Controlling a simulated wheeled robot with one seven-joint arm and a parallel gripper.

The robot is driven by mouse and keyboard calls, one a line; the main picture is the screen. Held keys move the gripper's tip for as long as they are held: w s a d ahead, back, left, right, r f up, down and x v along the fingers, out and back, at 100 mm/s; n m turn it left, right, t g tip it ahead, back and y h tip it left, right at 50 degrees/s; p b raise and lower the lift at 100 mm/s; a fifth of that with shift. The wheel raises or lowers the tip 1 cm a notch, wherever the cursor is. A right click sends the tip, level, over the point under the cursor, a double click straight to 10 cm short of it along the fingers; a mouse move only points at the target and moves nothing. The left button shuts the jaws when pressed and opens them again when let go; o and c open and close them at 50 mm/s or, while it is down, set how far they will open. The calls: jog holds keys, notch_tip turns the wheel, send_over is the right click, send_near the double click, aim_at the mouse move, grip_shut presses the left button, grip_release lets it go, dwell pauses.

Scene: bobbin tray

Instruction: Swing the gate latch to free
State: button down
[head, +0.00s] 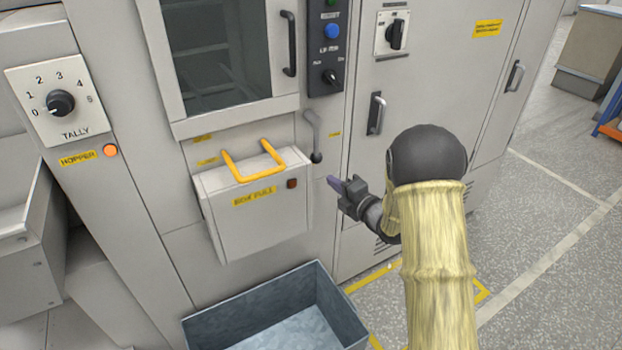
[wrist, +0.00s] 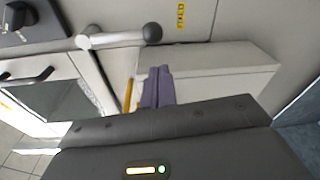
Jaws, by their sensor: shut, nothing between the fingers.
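The gate latch (head: 314,138) is a grey lever with a dark ball knob, on the machine face right of the glass door. In the head view it hangs from its pivot with the knob low, near a small yellow label (head: 334,134). In the wrist view the latch (wrist: 118,39) lies across the top, its knob beside a yellow label (wrist: 180,15) that appears to read HOLD. My gripper (head: 333,183) is shut and empty, below and right of the knob in the head view. Its purple fingers (wrist: 158,85) are together, apart from the latch.
A box (head: 262,215) with a yellow handle (head: 255,170) juts out left of my gripper. An open grey bin (head: 340,305) stands on the floor below. Door handles (head: 376,113) and a dark switch panel (head: 327,45) are nearby. Open floor lies to the right.

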jog(key=shift+s+a+n, duration=0.1)
jog(key=shift+a+n, duration=0.1)
jog(key=shift+n, duration=0.2)
jog(key=shift+y, duration=0.3)
jog(key=p+x, duration=0.1)
jog(key=x, duration=0.9)
jog(key=shift+p, duration=0.3)
jog(key=shift+a+f, duration=0.1)
jog(key=shift+f, duration=0.1)
